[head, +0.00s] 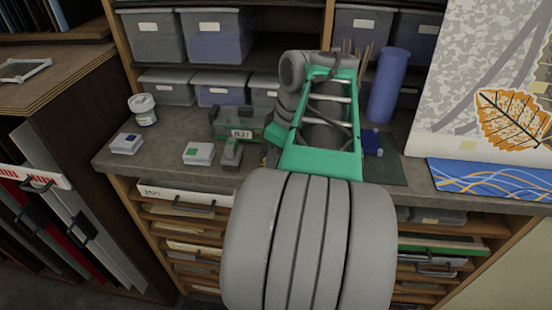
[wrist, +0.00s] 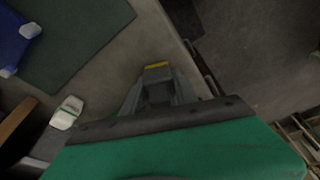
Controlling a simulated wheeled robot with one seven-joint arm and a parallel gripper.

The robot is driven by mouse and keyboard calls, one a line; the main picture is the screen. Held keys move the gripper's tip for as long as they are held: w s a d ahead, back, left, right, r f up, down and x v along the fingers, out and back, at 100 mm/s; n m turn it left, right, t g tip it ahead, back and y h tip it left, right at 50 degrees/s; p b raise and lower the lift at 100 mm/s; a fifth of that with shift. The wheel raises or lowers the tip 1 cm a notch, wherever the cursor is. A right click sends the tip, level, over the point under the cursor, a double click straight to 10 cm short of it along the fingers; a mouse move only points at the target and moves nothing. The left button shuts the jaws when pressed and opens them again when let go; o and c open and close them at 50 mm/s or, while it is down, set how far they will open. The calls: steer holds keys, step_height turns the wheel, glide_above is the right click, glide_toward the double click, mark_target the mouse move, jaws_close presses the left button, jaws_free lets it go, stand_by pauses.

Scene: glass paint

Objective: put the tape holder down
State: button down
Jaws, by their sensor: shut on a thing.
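My gripper (wrist: 157,78) points down over the grey worktop near its front edge in the wrist view. Its dark fingers are drawn together, shut on a small grey thing with a yellow top edge, which I take to be the tape holder (wrist: 157,66). Most of it is hidden between the fingers and I cannot make out its full shape. The gap between it and the worktop cannot be judged. In the head view my own green and grey arm covers the gripper and what it holds.
The worktop (head: 170,160) carries a white jar (head: 143,109), small boxes (head: 198,153), a dark grey device (head: 232,152) and a green labelled box (head: 235,123). A dark green mat (head: 390,172), a blue object (head: 372,141) and a blue cylinder (head: 388,85) are right.

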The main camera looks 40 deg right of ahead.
steer(key=shift+s+a+f, duration=0.15)
steer(key=shift+a+f, duration=0.05)
steer(key=shift+f, duration=0.45)
steer(key=c, duration=1)
jaws_free()
steer(key=shift+d+f, duration=0.1)
steer(key=shift+f, duration=0.15)
steer(key=shift+o, duration=0.2)
steer(key=w+a+p+v, duration=0.1)
steer(key=p+v, duration=0.6)
steer(key=v, duration=0.7)
steer(key=w+a+f+m, duration=0.1)
steer(key=w+a+f, duration=0.15)
steer(key=a, duration=0.45)
steer(key=w+a+f, duration=0.2)
steer(key=w+a, duration=0.2)
steer(key=a, duration=0.2)
steer(key=s+a+f+m, duration=0.1)
steer(key=s+a+f, duration=0.2)
steer(key=a+f, duration=0.5)
steer(key=a, duration=0.2)
steer(key=shift+a+f+m+t+h, duration=0.25)
steer(key=shift+a+m+t+h, duration=0.05)
steer(key=shift+a+m+t, duration=0.1)
